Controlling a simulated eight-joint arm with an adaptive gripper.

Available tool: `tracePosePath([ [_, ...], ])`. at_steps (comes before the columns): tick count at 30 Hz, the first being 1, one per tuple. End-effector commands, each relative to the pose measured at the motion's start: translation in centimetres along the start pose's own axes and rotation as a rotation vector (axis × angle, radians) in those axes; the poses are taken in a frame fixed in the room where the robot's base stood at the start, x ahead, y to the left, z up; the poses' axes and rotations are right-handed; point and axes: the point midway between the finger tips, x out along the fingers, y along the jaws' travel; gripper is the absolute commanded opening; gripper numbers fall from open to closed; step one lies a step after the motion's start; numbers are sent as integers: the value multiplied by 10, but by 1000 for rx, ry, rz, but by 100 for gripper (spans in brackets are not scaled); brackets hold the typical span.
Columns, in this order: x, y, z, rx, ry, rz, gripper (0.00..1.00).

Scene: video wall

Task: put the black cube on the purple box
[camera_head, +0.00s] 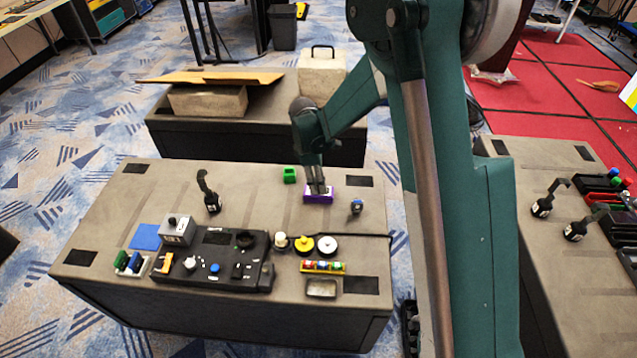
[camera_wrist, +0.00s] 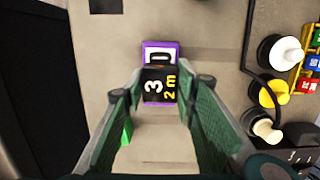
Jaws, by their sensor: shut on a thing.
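My gripper (camera_wrist: 160,85) is shut on the black cube (camera_wrist: 158,87), which carries the markings "3" and "2 m". In the wrist view, the cube covers the near part of the purple box (camera_wrist: 146,47). The box's far part shows beyond the cube, with a dark and white marking inside its purple edge. In the head view, my gripper (camera_head: 318,190) points down at the purple box (camera_head: 312,198) near the table's back right. The cube cannot be made out there. I cannot tell whether the cube touches the box.
A green block (camera_head: 289,175) stands left of the purple box. A small dark object (camera_head: 356,206) is to its right, and a black hooked part (camera_head: 210,195) is farther left. A black control panel (camera_head: 220,260) and round knobs (camera_head: 304,244) are nearer the front.

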Motion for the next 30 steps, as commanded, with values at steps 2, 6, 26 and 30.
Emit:
tracePosePath([
  [2, 0, 0, 0, 0, 0, 0, 16],
  [6, 0, 0, 0, 0, 0, 0, 16],
  [26, 3, 0, 0, 0, 0, 0, 44],
  [30, 0, 0, 0, 0, 0, 0, 44],
])
